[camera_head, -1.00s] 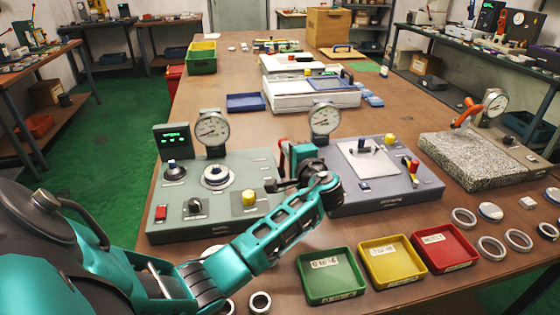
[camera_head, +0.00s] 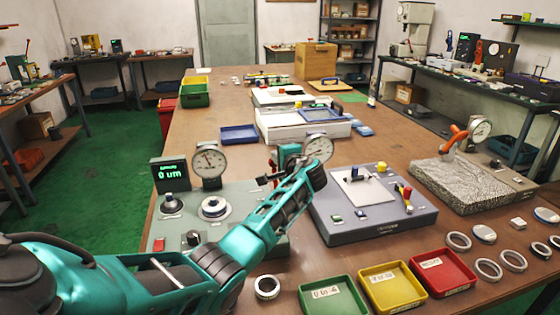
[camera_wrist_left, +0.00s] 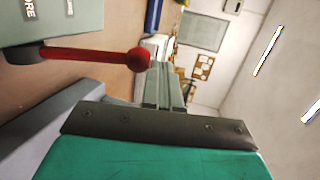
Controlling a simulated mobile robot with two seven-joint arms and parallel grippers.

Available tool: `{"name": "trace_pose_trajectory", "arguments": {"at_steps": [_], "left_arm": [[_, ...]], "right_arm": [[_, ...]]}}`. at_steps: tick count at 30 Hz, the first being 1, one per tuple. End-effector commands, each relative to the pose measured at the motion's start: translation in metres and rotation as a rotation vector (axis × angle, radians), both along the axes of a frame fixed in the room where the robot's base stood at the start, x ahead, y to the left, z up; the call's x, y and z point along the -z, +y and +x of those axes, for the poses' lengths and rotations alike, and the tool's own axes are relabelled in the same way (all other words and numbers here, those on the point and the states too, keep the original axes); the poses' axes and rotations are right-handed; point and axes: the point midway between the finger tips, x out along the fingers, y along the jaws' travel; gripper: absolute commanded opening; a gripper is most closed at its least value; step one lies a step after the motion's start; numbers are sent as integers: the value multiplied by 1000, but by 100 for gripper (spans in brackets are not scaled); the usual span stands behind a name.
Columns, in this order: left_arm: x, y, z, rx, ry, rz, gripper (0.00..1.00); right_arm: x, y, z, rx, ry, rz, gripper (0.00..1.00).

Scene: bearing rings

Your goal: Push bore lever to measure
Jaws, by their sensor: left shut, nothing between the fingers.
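The bore gauge station (camera_head: 240,198) is a grey-green box with a dial (camera_head: 209,162) and a green display (camera_head: 170,173) reading 0 um. A metal ring (camera_head: 214,208) sits on its top. In the left wrist view the lever is a red rod (camera_wrist_left: 90,55) ending in a round red knob (camera_wrist_left: 138,59), beside a panel edge (camera_wrist_left: 50,20) with cut-off lettering. My left gripper (camera_wrist_left: 165,80) is shut and empty, its fingers just right of the knob; contact cannot be told. In the head view my left gripper (camera_head: 268,180) is over the station's right side, and the arm covers the station's front.
A second grey station (camera_head: 375,210) with a dial (camera_head: 318,148) stands close on the right. Green (camera_head: 335,298), yellow (camera_head: 390,288) and red (camera_head: 443,272) trays lie in front. Loose rings (camera_head: 488,268) lie at the right, by a granite plate (camera_head: 465,185).

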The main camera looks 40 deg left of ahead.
Motion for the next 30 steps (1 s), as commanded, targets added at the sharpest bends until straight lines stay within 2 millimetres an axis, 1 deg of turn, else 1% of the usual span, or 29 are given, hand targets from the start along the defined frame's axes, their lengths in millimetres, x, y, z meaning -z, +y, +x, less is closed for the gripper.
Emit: {"name": "trace_pose_trajectory", "arguments": {"at_steps": [7, 22, 26, 30], "left_arm": [[1, 6, 5, -1, 35, -42, 0], [3, 6, 5, 0, 41, -49, 0], [0, 7, 4, 0, 41, -49, 0], [-7, 9, 4, 0, 41, -48, 0]], "right_arm": [[-4, 0, 0, 0, 0, 0, 43], [-5, 0, 0, 0, 0, 0, 43], [-7, 0, 0, 0, 0, 0, 43], [-14, 0, 0, 0, -1, 0, 43]]}}
